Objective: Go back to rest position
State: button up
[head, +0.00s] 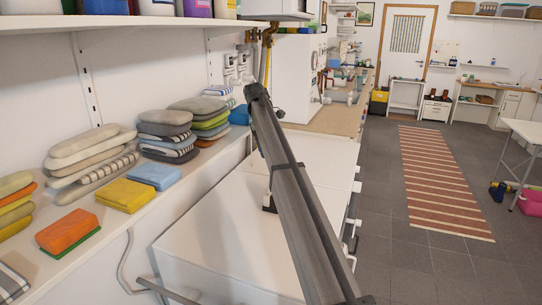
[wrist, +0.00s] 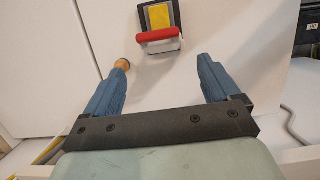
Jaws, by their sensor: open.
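My gripper (wrist: 163,64) shows in the wrist view with its two blue fingers spread wide apart. Nothing is between the fingers. Beyond the fingertips is a white surface. A small item with a red and white front and a yellow patch on black (wrist: 158,37) lies on it, apart from the fingers. In the head view my grey arm reaches from the bottom right up to the middle. My fingers cannot be made out there.
White cabinets (head: 225,235) stand under the arm. A shelf at left holds folded cloths, including a yellow stack (head: 127,194), a blue one (head: 154,175) and an orange one (head: 66,231). A striped rug (head: 440,180) lies on open floor at right. A tan knob (wrist: 122,64) is by the left finger.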

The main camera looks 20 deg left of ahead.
jog(key=shift+a+r, duration=0.15)
jog(key=shift+r, duration=0.25)
jog(key=shift+w, duration=0.1)
